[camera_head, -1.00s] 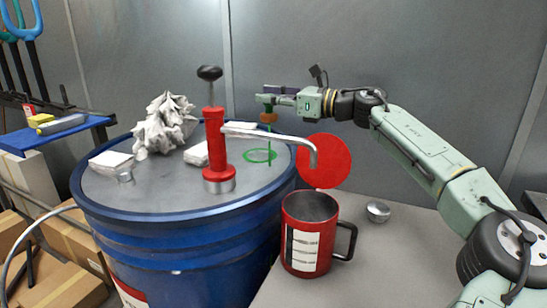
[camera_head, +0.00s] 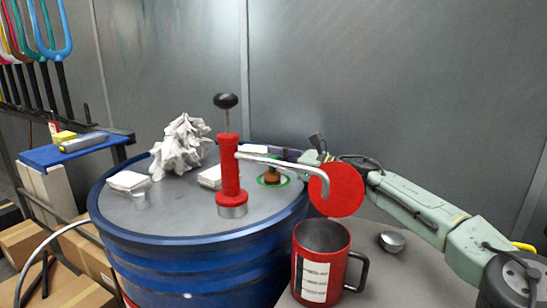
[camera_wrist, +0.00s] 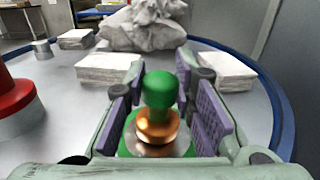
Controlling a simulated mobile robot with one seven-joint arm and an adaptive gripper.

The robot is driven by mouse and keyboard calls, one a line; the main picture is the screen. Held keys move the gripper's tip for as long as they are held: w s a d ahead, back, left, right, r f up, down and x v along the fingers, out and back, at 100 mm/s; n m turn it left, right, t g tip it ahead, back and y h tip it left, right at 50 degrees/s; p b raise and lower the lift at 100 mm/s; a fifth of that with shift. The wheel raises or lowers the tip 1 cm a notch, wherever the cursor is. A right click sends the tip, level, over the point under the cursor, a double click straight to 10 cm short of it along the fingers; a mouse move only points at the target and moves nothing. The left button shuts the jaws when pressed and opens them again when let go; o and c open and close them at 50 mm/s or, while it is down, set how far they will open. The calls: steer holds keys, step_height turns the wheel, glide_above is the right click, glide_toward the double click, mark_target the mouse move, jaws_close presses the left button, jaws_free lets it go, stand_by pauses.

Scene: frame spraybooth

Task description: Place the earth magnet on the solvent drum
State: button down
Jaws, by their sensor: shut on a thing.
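The earth magnet (camera_head: 271,178) has a green knob, a copper-coloured collar and a silver base. It stands upright at the green ring (camera_head: 286,182) on the top of the blue solvent drum (camera_head: 190,265), behind the red pump. In the wrist view the magnet (camera_wrist: 158,108) is between the purple pads of my gripper (camera_wrist: 165,98), which is shut on it. Its base is low over the green marking; I cannot tell whether it touches the lid. In the head view the pump's spout partly hides my gripper.
The red hand pump (camera_head: 230,175) with its long spout stands on the drum, in front of my gripper. Crumpled white cloth (camera_head: 182,147) and folded white pads (camera_head: 128,181) lie on the lid. A red mug (camera_head: 318,270), a red disc (camera_head: 337,190) and a silver dish (camera_head: 392,241) are at the right.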

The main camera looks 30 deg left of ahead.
steer(key=shift+f+b, duration=0.25)
steer(key=shift+b, duration=0.05)
steer(key=c, duration=1.3)
jaws_free()
steer(key=shift+c, duration=0.2)
steer(key=shift+r, duration=0.1)
steer(key=shift+r+p, duration=0.3)
steer(key=shift+p, duration=0.1)
steer(key=d+b, duration=0.3)
steer(key=d, duration=0.9)
steer(key=shift+w, duration=0.3)
